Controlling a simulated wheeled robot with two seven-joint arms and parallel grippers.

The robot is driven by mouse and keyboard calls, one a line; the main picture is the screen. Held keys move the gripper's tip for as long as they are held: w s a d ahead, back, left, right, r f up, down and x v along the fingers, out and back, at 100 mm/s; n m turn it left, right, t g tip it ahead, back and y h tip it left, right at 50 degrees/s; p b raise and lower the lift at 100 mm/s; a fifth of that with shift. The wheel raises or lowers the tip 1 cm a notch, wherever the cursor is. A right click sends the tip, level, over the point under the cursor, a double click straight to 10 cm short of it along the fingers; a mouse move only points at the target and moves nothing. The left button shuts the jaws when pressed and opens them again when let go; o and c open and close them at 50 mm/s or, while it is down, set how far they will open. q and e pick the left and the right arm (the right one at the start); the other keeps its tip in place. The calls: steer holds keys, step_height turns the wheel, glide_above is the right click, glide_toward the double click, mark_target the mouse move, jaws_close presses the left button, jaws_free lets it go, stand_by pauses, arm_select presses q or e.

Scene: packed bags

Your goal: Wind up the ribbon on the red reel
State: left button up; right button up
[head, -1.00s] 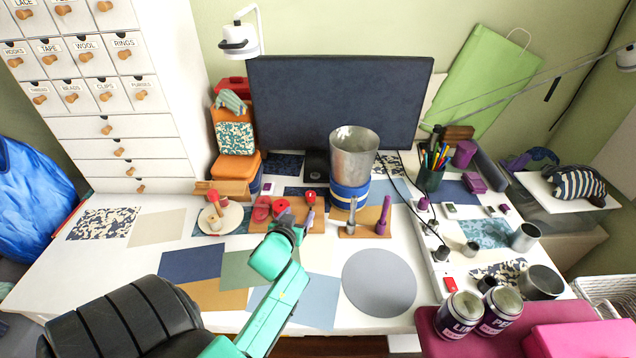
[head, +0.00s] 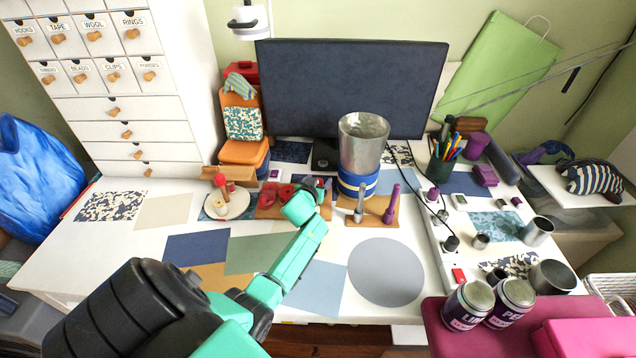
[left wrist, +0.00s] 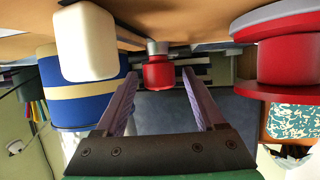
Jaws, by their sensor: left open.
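The red reel (head: 285,191) stands on a small wooden board (head: 266,211) at the back middle of the desk. In the left wrist view the reel (left wrist: 285,60) is at the right, outside my fingers. My left gripper (head: 326,184) is at the board's right side, partly hiding it. In the left wrist view my left gripper (left wrist: 160,82) is open, and a red knob (left wrist: 158,72) on a metal stem shows between its fingers. I cannot tell whether the fingers touch the knob. The ribbon cannot be made out. My right gripper is not in view.
A metal pot (head: 363,145) on a blue, banded base stands just right of the gripper. A board with a grey and a purple post (head: 391,205) is in front. A pale dish (head: 229,206) lies left. The monitor (head: 350,85) stands behind. The front desk is mostly clear.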

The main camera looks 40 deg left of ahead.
arm_select(q)
jaws_close()
steer(key=shift+r+m+h+p, duration=0.15)
steer(key=shift+m+h+p, duration=0.15)
steer(key=shift+p, duration=0.35)
steer(key=shift+s+a+r+m+t+h+p, duration=0.1)
steer(key=shift+m+t+h+p, duration=0.05)
steer(key=shift+m+h+p, duration=0.4)
steer(key=shift+a+m+t+h+p, duration=0.15)
steer(key=shift+m+h+p, duration=0.25)
steer(key=shift+p, duration=0.25)
steer(key=shift+m+h, duration=0.35)
steer(key=shift+h, duration=0.2)
steer(key=shift+f+m+h, duration=0.25)
steer(key=shift+m+h, duration=0.15)
steer(key=m+h+b, duration=0.2)
steer(key=b, duration=0.2)
steer(key=m+h+b, duration=0.2)
steer(key=b, duration=0.2)
steer(key=m+h+b, duration=0.2)
steer(key=h+b, duration=0.1)
steer(key=b, duration=0.1)
steer(key=shift+d+f+g, duration=0.1)
steer(key=shift+f+g, duration=0.2)
steer(key=shift+g, duration=0.1)
steer(key=shift+r+m+g+h+b, duration=0.35)
steer(key=shift+m+h+b, duration=0.2)
steer(key=shift+b, duration=0.5)
